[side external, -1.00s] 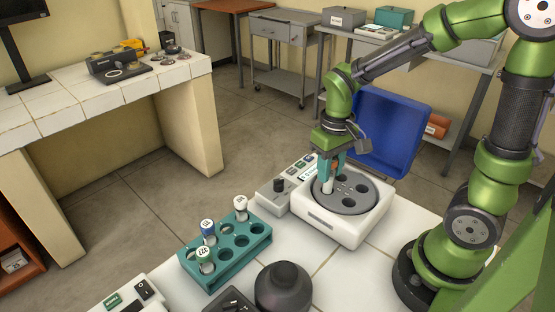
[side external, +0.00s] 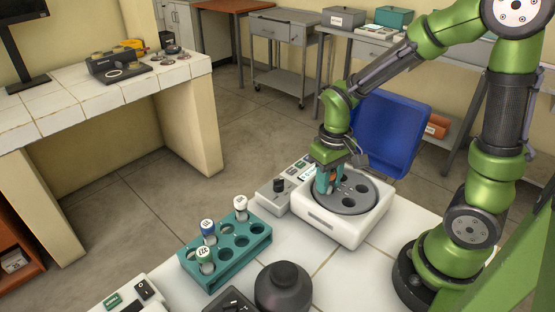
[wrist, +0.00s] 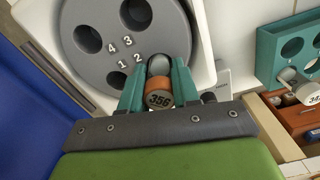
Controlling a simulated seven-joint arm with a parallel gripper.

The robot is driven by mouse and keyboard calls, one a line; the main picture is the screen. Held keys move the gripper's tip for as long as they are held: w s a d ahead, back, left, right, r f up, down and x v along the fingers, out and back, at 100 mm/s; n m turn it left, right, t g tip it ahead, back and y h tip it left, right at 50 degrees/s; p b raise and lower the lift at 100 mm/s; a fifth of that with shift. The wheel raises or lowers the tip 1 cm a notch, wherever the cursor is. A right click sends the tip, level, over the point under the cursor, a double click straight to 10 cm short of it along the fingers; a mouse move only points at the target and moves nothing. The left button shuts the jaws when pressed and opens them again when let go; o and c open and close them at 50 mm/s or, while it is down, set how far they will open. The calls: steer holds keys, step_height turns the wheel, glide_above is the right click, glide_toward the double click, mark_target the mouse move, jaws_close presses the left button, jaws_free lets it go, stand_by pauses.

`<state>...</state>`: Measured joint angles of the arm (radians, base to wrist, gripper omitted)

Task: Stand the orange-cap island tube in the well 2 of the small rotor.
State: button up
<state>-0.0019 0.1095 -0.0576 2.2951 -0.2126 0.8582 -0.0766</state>
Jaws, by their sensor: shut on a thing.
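My gripper (side external: 326,186) is shut on the orange-cap tube (wrist: 158,100), whose cap reads 356 in the wrist view. The fingers (wrist: 158,88) sit on either side of the cap, low over the grey small rotor (wrist: 100,58). The rotor also shows in the side view (side external: 357,200), in a white centrifuge. Wells numbered 1 to 4 are marked on it. The tube is at the well beside number 2, and its lower body seems to be down in that well. The fingers and cap hide most of the well mouth, so the depth is unclear.
The centrifuge's blue lid (side external: 392,132) stands open behind the rotor. A teal rack (side external: 240,262) holds several tubes with white and blue caps. A dark round vessel (side external: 283,288) stands at the front.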

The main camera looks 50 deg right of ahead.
steer(key=o, duration=1.4)
steer(key=shift+r, duration=3.8)
